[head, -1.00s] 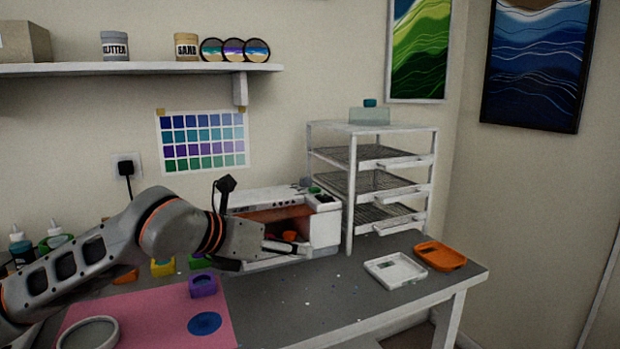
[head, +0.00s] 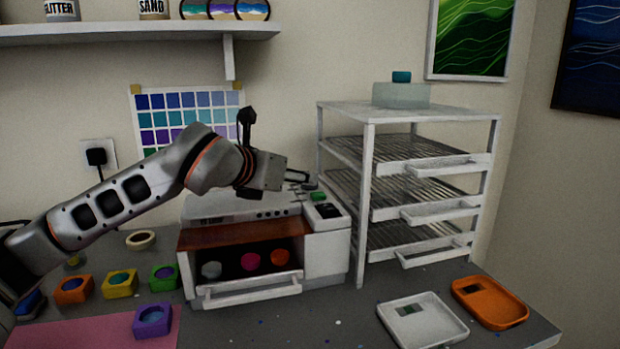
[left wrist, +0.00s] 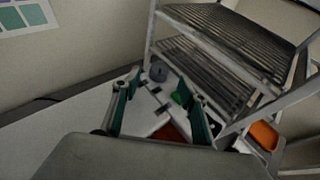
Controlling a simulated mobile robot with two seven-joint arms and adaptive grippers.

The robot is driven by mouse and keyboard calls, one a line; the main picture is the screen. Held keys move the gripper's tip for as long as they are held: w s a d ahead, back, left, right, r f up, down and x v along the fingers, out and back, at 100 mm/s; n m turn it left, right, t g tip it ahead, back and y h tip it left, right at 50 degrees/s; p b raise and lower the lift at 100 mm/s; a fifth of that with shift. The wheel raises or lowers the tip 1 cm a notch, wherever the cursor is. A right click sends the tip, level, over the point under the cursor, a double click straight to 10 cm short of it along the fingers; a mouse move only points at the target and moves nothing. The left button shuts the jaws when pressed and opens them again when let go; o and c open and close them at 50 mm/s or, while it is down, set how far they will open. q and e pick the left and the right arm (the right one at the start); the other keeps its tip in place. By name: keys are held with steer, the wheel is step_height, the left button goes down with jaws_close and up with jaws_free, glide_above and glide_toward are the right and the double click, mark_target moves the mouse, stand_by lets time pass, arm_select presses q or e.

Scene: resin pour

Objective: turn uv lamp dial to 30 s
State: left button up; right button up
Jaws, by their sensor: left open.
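The UV lamp (head: 328,258) is a white box with a brown-orange window and an open front, standing on the bench. Several round coloured pieces, grey, pink and orange, sit inside. Its right top has a dark panel and a green button (head: 318,197). My left gripper (head: 302,178) is open and empty above the lamp's top right, pointing right. In the left wrist view, a grey round knob (left wrist: 158,71), probably the dial, shows beyond the open fingers (left wrist: 165,82), with the green button nearby. The dial's setting cannot be read. My right gripper is not in view.
A white drying rack (head: 368,200) with wire shelves stands close to the lamp's right. A white tray (head: 437,340) and an orange tray (head: 512,312) lie at front right. Several coloured moulds (head: 153,320) stand at the left. A shelf (head: 130,30) hangs above.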

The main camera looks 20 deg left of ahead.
mark_target(303, 192)
arm_select(q)
steer(key=x, duration=0.4)
steer(key=shift+w+d+f+b, duration=0.1)
steer(key=shift+w+f+b, duration=0.05)
steer(key=shift+f+b, duration=0.15)
steer(key=shift+w+d+f, duration=0.1)
steer(key=shift+w+f, duration=0.05)
steer(key=shift+w, duration=0.6)
steer(key=shift+c, duration=0.4)
steer(key=c, duration=1)
